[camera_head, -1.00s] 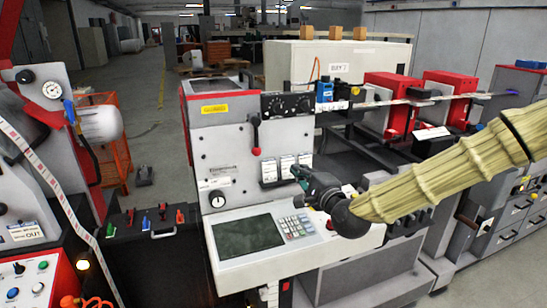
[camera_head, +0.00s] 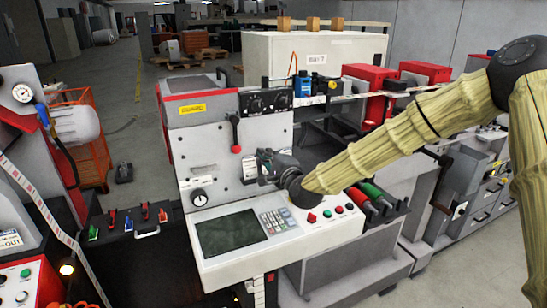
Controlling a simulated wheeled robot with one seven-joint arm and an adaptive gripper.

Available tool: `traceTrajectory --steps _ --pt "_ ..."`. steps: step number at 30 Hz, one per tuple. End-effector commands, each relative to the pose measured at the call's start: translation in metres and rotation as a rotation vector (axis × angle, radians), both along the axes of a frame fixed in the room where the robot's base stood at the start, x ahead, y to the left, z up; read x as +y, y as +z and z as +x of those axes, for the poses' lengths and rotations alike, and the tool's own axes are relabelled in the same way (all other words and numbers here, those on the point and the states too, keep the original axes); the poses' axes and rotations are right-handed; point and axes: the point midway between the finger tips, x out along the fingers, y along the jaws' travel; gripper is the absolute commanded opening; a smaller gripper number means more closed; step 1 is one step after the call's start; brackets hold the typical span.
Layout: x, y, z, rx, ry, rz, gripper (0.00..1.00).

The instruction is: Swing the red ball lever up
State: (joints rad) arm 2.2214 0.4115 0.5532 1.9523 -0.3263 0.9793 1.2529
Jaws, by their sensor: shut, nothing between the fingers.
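The red ball lever (camera_head: 236,136) is on the upper front face of the grey machine (camera_head: 215,150). Its dark pivot is at the top and its red ball hangs below at the end of a short arm, so it points down. My gripper (camera_head: 262,156) is shut and empty. It is just right of and slightly below the red ball in the picture, in front of the machine's face. I cannot tell how far it stands off the panel, and I see no contact with the ball. My gripper covers part of the white labelled switches behind it.
A sloped console with a dark screen (camera_head: 231,232) and a keypad (camera_head: 279,220) juts out below my gripper. Black knobs (camera_head: 266,104) and a blue device (camera_head: 303,86) sit above right. Red and green handled tools (camera_head: 371,196) stand right of the console. The panel left of the lever is clear.

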Motion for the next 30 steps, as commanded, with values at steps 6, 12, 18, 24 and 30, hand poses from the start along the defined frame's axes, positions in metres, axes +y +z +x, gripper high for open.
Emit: traceTrajectory --steps 6,12,18,24,30 --pt "0.024 0.006 0.002 0.001 0.003 -0.001 0.00" --pt "0.037 0.008 0.000 0.000 0.002 -0.001 0.00" --pt "0.041 0.008 -0.001 0.001 0.000 0.000 0.00" --pt "0.041 0.008 -0.001 0.000 0.001 0.000 0.00" --pt "0.042 0.006 -0.001 0.003 0.001 0.007 0.00"
